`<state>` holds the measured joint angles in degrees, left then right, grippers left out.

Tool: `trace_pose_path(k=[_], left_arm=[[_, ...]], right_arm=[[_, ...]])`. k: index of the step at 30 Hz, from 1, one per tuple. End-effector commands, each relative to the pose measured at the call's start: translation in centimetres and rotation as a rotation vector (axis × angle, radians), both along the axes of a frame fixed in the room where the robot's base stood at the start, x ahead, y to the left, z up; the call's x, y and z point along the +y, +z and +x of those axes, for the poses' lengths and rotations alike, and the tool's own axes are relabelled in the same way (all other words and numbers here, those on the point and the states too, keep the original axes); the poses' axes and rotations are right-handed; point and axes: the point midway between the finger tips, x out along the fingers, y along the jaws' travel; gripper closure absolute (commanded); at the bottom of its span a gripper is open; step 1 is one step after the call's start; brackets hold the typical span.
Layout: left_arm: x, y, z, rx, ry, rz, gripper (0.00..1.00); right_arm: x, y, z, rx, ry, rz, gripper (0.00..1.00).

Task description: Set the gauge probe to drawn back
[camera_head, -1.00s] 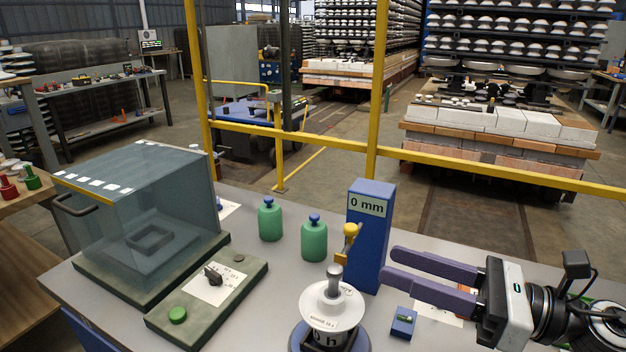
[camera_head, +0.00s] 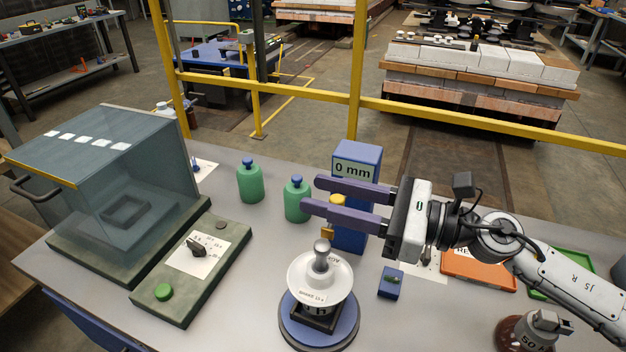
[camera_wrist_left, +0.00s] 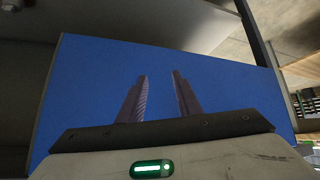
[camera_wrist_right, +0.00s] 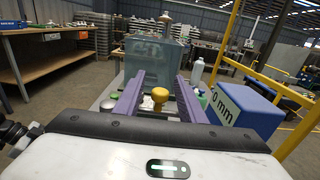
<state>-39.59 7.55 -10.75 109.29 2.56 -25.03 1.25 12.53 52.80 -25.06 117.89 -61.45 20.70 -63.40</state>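The gauge is a blue upright box (camera_head: 358,160) with a display reading 0 mm. Its yellow probe knob (camera_head: 337,201) shows on its front side, partly hidden by a finger. It stands behind a white disc insulator (camera_head: 322,275) with a metal pin on a round blue base. My right gripper (camera_head: 311,195) is open, its two purple fingers across the gauge front at knob height. In the right wrist view the yellow knob (camera_wrist_right: 160,95) appears between the open fingers; contact cannot be told. My left gripper (camera_wrist_left: 160,75) is open and empty before a blue panel, outside the head view.
Two green bottles (camera_head: 250,182) stand left of the gauge. A glass-like box (camera_head: 110,190) and a green control panel (camera_head: 195,262) with a dial and button are at the left. A small blue switch box (camera_head: 391,282) and an orange tray (camera_head: 478,270) lie right.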

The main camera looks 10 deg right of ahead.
Motion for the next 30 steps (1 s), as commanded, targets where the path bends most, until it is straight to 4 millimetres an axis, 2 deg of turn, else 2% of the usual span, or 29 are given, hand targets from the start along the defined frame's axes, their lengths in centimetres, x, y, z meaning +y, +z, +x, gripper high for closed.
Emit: trace_pose_path(k=[1,7,16,23,30], left_arm=[[0.1,0.7,0.1,-0.002,0.002,0.001,0.69],[0.1,1.4,0.3,-0.007,0.001,0.001,0.69],[0.0,1.5,0.5,-0.011,-0.003,0.001,0.69],[-0.1,1.5,0.5,-0.010,-0.005,0.001,0.69],[-0.1,1.1,0.5,-0.011,-0.005,0.001,0.69]], right_arm=[[0.6,0.4,0.5,0.000,0.000,0.004,0.63],[1.9,0.1,1.3,0.000,-0.001,0.001,0.63],[2.1,-0.1,1.4,0.002,-0.001,0.001,0.63],[2.1,-0.1,1.4,0.002,-0.001,0.001,1.00],[1.9,-0.3,1.8,0.000,-0.002,0.000,1.00]])
